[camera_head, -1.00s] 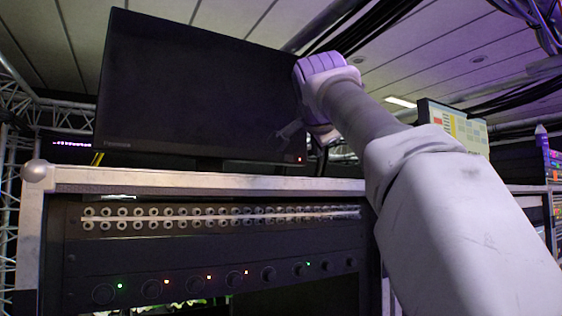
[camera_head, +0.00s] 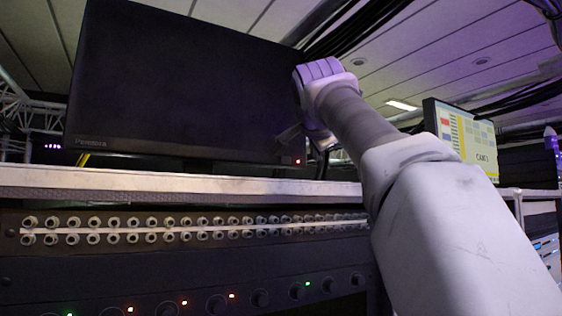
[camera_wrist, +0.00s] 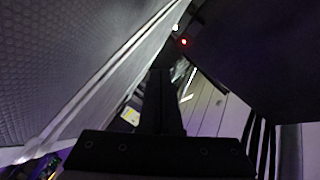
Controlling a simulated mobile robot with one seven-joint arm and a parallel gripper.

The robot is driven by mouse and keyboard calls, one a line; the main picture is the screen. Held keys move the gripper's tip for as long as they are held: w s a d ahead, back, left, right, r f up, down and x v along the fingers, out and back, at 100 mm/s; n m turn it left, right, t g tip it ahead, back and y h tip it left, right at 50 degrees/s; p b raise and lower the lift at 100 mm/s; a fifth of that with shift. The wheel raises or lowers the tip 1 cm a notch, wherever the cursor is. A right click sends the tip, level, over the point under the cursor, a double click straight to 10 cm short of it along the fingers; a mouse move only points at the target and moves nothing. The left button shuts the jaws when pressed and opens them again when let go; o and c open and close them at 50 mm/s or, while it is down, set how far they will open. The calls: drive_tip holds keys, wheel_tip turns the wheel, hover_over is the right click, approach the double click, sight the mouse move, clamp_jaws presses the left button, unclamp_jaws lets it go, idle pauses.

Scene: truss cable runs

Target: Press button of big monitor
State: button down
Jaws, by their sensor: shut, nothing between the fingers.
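The big monitor (camera_head: 180,85) is black with a dark screen and stands on the rack top, filling the upper left of the head view. A small red light (camera_head: 298,161) glows at its lower right corner; I cannot make out the button's shape beside it. The red light also shows in the wrist view (camera_wrist: 183,42), with a white glint near it. The monitor's dark face (camera_wrist: 265,50) fills the wrist view's upper right. My gripper (camera_head: 284,137) is shut and empty, in front of the monitor's lower right part, above the light. Its closed fingers (camera_wrist: 161,72) point toward the light, apart from it in the picture.
The rack top (camera_head: 150,183) runs beneath the monitor, with rows of connectors (camera_head: 180,228) and knobs below. A smaller lit monitor (camera_head: 462,140) stands at the right, beyond my arm. Truss and cables hang behind. Open space lies in front of the screen.

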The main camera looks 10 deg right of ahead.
drive_tip(key=p, duration=0.3)
approach(293, 157)
drive_tip(key=d+f, duration=0.1)
drive_tip(key=w+d+f, duration=0.1)
drive_tip(key=f, duration=0.1)
drive_tip(key=shift+d, duration=0.15)
drive_tip(key=shift+w+f, duration=0.1)
drive_tip(key=shift+w, duration=0.2)
drive_tip(key=shift+w+a, duration=0.5)
drive_tip(key=shift+w, duration=0.4)
idle(1.4)
drive_tip(key=shift+s+d+f+b, duration=0.1)
drive_tip(key=shift+s+d+b, duration=0.2)
drive_tip(key=shift+s+b, duration=0.25)
drive_tip(key=shift+s+d+r+b, duration=0.1)
drive_tip(key=shift+s+d+b, duration=0.25)
drive_tip(key=shift+s, duration=0.35)
drive_tip(key=shift+s+d+f+b, duration=0.1)
drive_tip(key=shift+s+d+b, duration=0.1)
drive_tip(key=shift+s+b, duration=0.4)
drive_tip(key=shift+s+d, duration=0.15)
drive_tip(key=shift+s, duration=0.35)
